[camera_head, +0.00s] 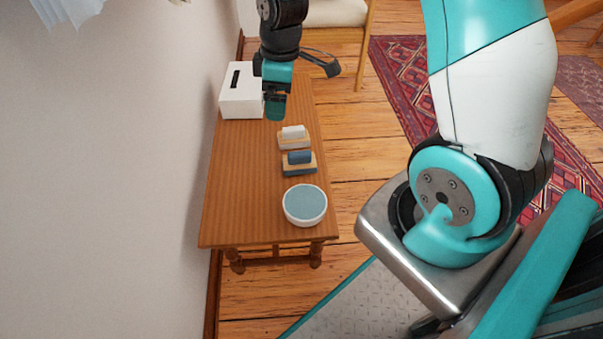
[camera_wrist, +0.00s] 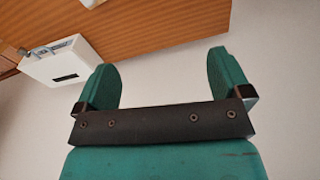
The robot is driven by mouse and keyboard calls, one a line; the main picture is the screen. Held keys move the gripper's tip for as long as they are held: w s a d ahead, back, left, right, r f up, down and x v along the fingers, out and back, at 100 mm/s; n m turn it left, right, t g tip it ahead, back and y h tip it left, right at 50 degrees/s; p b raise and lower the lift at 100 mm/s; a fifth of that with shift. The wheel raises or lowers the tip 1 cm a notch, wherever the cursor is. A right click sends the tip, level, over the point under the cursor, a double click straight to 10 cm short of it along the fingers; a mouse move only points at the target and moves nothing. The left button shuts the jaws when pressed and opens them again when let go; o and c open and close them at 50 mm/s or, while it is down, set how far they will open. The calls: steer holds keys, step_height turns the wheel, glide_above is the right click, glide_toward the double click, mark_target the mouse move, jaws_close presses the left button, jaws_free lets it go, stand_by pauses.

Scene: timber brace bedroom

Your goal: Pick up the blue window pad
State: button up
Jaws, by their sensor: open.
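A blue-topped pad with a light wooden base, the blue window pad (camera_head: 299,162), lies on the wooden bench table (camera_head: 240,200). It sits between a similar white-topped pad (camera_head: 293,136) and a round white bowl (camera_head: 305,205) with a blue-grey inside. My gripper (camera_head: 275,110) hangs above the far part of the table, beyond both pads and to the right of a white box. In the wrist view my gripper (camera_wrist: 165,85) has its two green fingers wide apart with nothing between them. The blue pad does not show in the wrist view.
The white box (camera_head: 241,92) with a dark slot stands at the table's far left; it also shows in the wrist view (camera_wrist: 65,65). The wall (camera_head: 120,170) runs along the table's left side. A pale-seated chair (camera_head: 335,14) and red rug (camera_head: 405,75) lie beyond.

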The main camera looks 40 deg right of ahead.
steer(key=n+h+b, duration=0.1)
steer(key=n+b, duration=0.1)
glide_above(298, 161)
steer(key=w+d, duration=0.1)
step_height(298, 161, down, 11)
steer(key=shift+g, duration=0.3)
steer(key=f+b, duration=0.4)
steer(key=f, duration=0.6)
steer(key=shift+w+f, duration=0.2)
steer(key=shift+s+f+b, duration=0.1)
steer(key=shift+f+b, duration=1.8)
steer(key=shift+f, duration=1.2)
steer(key=shift+r, duration=0.1)
steer(key=c, duration=1)
